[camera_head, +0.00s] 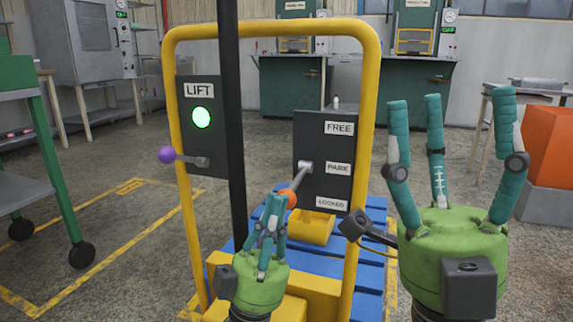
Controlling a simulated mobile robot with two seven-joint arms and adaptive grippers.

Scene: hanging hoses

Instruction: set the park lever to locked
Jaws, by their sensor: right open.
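The park lever (299,180) is a grey arm on a dark panel (312,124) marked FREE at the top, PARK in the middle and LOCKED at the bottom. It slants down and left from its pivot. Its orange knob (290,198) is about level with the LOCKED label (331,204), left of it. My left gripper (274,202) has its fingers drawn together at the knob's left. They partly overlap the knob in the picture; I cannot tell whether they touch it. My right gripper (431,100) is open and empty, raised right of the yellow frame.
A yellow tube frame (367,110) surrounds the panels, with a dark post (233,130) inside. A LIFT panel (203,150) with a green light and purple-knobbed lever (167,155) stands left. Blue slats (371,250) lie behind. A green cart (45,170) is far left.

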